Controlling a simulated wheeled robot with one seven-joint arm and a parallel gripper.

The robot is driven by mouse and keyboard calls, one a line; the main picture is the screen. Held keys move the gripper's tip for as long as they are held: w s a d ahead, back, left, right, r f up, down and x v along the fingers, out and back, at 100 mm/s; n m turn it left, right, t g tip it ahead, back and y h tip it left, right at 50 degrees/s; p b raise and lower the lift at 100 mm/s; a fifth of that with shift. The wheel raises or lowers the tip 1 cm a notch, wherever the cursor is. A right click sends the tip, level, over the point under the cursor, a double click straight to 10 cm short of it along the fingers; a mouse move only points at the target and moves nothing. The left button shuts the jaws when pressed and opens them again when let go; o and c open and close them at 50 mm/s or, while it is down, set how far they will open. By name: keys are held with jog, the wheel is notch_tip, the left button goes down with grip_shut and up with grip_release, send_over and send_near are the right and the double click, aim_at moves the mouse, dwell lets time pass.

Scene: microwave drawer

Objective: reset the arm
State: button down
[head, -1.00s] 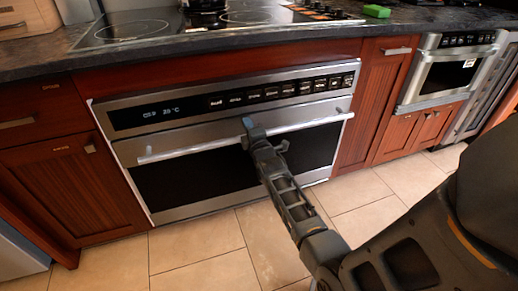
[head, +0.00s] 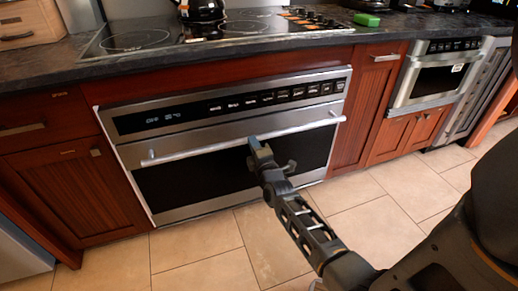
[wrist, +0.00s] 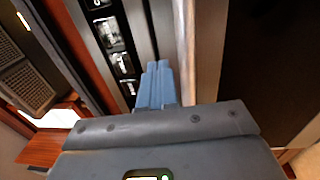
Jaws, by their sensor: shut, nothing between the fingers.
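My gripper (head: 259,147) is in front of the oven, overlapping its long horizontal handle (head: 200,149) in the head view. In the wrist view its blue-grey fingers (wrist: 156,84) are together and hold nothing, with the handle (wrist: 186,50) close beside them. I cannot tell if they touch it. My arm reaches in from the lower right. The oven door (head: 185,182) is shut, and its front is steel with a dark window.
A dark counter (head: 60,62) with a cooktop (head: 130,38), a black kettle (head: 203,10) and a green block (head: 366,20) runs above. A microwave drawer (head: 440,73) sits among red cabinets at right. Tiled floor (head: 200,245) is clear in front.

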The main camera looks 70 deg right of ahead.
jog(key=shift+r+p+v, duration=0.1)
jog(key=shift+p+v, duration=0.35)
jog(key=shift+v, duration=0.85)
jog(key=shift+r+p+v, duration=0.15)
jog(key=shift+p+v, duration=0.3)
jog(key=shift+v, duration=0.85)
